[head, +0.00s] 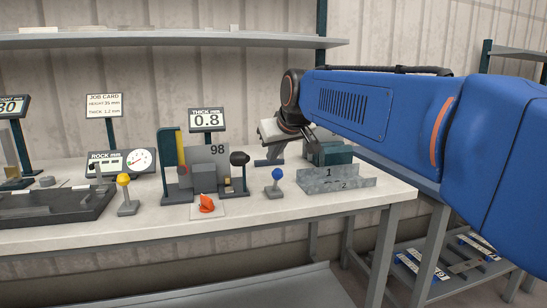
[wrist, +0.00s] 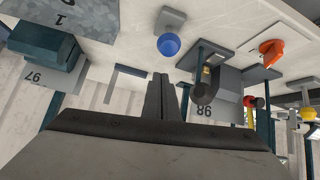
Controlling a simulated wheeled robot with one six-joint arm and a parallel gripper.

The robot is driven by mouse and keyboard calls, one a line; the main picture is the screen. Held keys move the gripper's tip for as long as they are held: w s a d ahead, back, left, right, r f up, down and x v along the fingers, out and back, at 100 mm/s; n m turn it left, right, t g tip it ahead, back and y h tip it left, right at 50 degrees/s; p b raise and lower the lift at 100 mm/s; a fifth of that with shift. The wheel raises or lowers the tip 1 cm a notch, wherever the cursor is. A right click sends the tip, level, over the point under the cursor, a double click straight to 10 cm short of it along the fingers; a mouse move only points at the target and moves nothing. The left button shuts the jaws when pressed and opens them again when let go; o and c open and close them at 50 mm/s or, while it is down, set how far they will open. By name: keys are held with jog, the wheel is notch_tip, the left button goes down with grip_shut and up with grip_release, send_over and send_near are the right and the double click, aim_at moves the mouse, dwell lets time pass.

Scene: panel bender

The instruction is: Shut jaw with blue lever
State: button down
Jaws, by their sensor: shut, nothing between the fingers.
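The blue lever has a round blue knob (head: 277,174) on a short post over a grey base (head: 273,192), near the bench's front edge. In the wrist view the blue knob (wrist: 169,45) appears just beyond my fingertips, with a visible gap. My gripper (wrist: 166,78) is shut and empty, its two dark fingers together. In the head view the gripper is partly hidden at the end of my blue arm, behind the lever. A machine marked 98 (head: 217,150) stands left of the lever, with a grey block (head: 204,178). I cannot tell which part is the jaw.
An orange knob (head: 206,203) and a yellow-knobbed lever (head: 124,181) stand to the left. A grey bracket marked 1 and 2 (head: 336,180) lies right of the blue lever, with a teal block (head: 330,154) behind. A display reading 0.8 (head: 207,119) stands behind the machine.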

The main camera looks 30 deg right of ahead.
jog(key=shift+r, duration=0.2)
jog(key=w+r+v, duration=0.1)
jog(key=v, duration=0.8)
jog(key=shift+a+r, duration=0.15)
jog(key=shift+a, duration=0.05)
dwell(0.4)
dwell(0.5)
jog(key=s+a+f+g, duration=0.1)
jog(key=s+a+f, duration=0.2)
jog(key=s+f, duration=0.3)
jog(key=s+a+f+g+y, duration=0.1)
jog(key=s+f, duration=0.5)
jog(key=f, duration=1.1)
jog(key=s+a+f+g, duration=0.2)
jog(key=s+a+f, duration=0.3)
jog(key=f, duration=0.7)
jog(key=shift+s+a+n+y, duration=0.2)
jog(key=shift+s+n+y, duration=0.2)
jog(key=shift+s, duration=0.15)
